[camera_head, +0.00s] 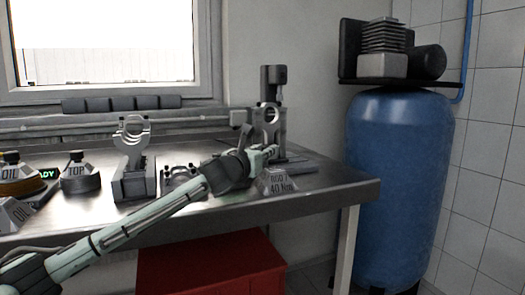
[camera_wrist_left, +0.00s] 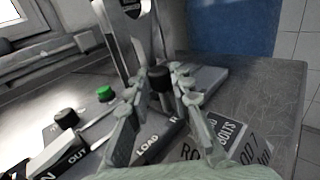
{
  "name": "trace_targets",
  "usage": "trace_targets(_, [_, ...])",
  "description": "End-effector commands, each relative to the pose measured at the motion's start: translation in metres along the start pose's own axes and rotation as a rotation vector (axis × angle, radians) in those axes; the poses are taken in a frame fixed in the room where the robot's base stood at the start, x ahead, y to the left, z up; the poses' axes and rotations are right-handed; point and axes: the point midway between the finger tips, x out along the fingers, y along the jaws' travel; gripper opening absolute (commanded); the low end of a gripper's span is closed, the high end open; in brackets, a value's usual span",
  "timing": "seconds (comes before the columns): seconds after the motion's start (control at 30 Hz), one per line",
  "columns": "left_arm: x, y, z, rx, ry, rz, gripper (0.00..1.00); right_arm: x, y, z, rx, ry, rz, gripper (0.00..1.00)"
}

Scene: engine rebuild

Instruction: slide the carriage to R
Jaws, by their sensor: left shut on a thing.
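My left gripper (camera_head: 266,153) reaches in from the left to the grey upright station (camera_head: 270,118) at the bench's right end. In the left wrist view the left gripper's (camera_wrist_left: 158,84) fingers are closed around a black-topped knob (camera_wrist_left: 159,77), which appears to be the carriage's handle. The knob stands over the station's base strip, marked LOAD (camera_wrist_left: 147,142) with a partly covered letter R to its right. The carriage body under the knob is mostly hidden by my fingers. My right gripper is not in view.
A green button (camera_wrist_left: 105,93) and a black knob (camera_wrist_left: 67,118) sit left of the fingers. A grey tented sign (camera_head: 278,182) stands close to the station. A fixture with a ring (camera_head: 133,180) and an OIL container (camera_head: 12,172) stand further left. A blue tank (camera_head: 398,190) stands beyond the bench's right edge.

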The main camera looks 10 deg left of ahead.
Motion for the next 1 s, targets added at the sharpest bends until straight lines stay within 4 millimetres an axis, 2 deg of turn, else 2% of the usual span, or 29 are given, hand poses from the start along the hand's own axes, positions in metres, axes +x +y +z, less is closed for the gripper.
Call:
trace_targets(0.03, [0.0, 0.001, 0.001, 0.001, -0.001, 0.001, 0.24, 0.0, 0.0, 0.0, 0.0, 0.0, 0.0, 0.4])
trace_targets(0.2, [0.0, 0.0, 0.001, 0.001, -0.001, 0.0, 0.43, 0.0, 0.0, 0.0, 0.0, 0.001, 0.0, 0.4])
trace_targets(0.57, [-0.006, 0.0, 0.0, 0.001, -0.001, -0.001, 0.43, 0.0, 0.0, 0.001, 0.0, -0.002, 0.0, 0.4])
trace_targets(0.67, [-0.02, 0.001, 0.0, 0.001, -0.001, -0.001, 0.43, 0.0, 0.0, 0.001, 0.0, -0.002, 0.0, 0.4])
trace_targets(1.0, [-0.091, 0.001, 0.0, 0.002, 0.0, -0.001, 0.43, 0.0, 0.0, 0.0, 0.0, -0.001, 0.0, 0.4])
